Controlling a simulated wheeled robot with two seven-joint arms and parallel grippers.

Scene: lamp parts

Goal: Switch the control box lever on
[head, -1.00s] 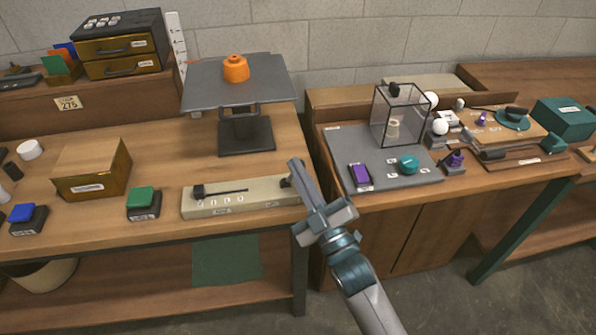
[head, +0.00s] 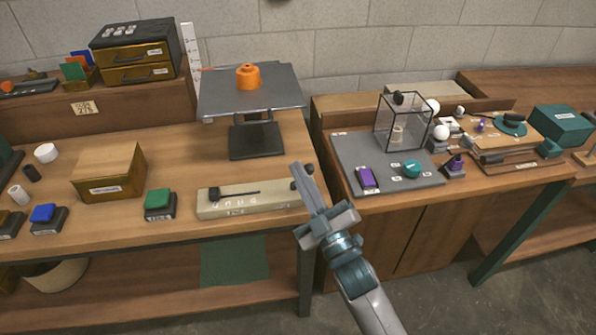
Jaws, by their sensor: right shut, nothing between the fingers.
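A long beige box (head: 235,204) lies near the front edge of the left bench, with a slot and white marks on top. A black slider knob (head: 214,192) sits at the slot's left end. At the box's right end, small black parts (head: 309,169) show on both sides of my fingers, partly hidden by them; I cannot tell the lever's position. My right gripper (head: 297,168) is shut and empty, its fingers pointing up in the picture over the box's right end. I cannot tell whether it touches anything. My left gripper is not in view.
A dark stand (head: 255,140) with an orange part (head: 248,76) on its plate stands behind the box. A green button block (head: 158,200) is to the left. A grey mat (head: 385,176) with a glass case (head: 402,121) lies on the right. A gap separates the benches.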

